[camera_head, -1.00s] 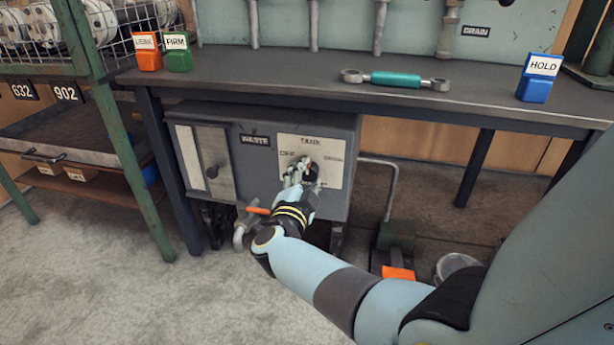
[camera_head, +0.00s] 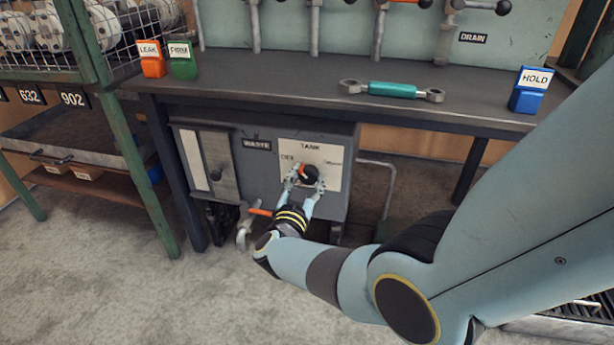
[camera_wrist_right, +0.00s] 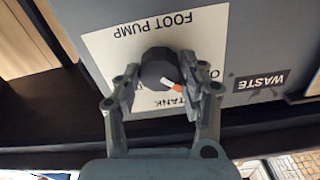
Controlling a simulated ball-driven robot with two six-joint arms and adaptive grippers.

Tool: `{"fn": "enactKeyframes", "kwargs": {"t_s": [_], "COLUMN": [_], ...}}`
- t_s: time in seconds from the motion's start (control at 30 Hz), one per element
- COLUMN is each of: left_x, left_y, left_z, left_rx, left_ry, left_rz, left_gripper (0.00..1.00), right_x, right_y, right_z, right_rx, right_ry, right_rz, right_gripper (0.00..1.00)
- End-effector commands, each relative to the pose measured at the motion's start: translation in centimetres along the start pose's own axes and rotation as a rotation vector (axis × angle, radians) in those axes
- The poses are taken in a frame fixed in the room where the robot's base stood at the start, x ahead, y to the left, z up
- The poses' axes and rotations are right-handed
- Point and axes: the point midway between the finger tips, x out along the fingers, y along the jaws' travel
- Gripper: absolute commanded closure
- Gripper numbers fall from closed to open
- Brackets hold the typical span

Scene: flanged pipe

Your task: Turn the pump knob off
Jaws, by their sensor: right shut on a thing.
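The black pump knob (camera_head: 309,174) with an orange pointer sits on a white plate (camera_head: 330,152) on the grey box under the bench. The plate reads TANK at the top, OFF at the left and, in the right wrist view, FOOT PUMP. My right gripper (camera_head: 305,182) has one finger on each side of the knob and is shut on it. The right wrist view shows the plate upside down, with the knob (camera_wrist_right: 158,68) between the fingers (camera_wrist_right: 160,87). The pointer leans up and left on the plate, between TANK and OFF. My left gripper is not in view.
A bench (camera_head: 270,88) overhangs the box and carries orange LEAK (camera_head: 151,66), green FIRM (camera_head: 182,68) and blue HOLD (camera_head: 528,98) blocks and a teal turnbuckle (camera_head: 392,90). A green-posted rack (camera_head: 140,170) stands left.

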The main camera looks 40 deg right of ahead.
Motion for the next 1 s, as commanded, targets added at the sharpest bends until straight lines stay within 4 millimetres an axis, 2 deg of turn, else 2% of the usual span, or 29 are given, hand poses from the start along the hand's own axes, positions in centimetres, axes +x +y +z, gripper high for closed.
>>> {"fn": "enactKeyframes", "kwargs": {"t_s": [0.4,1.0], "left_x": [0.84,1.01], "left_y": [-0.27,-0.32], "left_z": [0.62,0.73], "left_rx": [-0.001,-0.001], "left_ry": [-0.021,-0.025], "left_rz": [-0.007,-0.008], "left_gripper": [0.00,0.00], "right_x": [-0.12,-0.15], "right_y": [0.00,0.02], "right_z": [0.11,0.20], "right_rx": [-0.235,-0.287], "right_ry": [-0.003,-0.004], "right_rz": [0.000,-0.001], "right_gripper": [0.90,0.90]}}
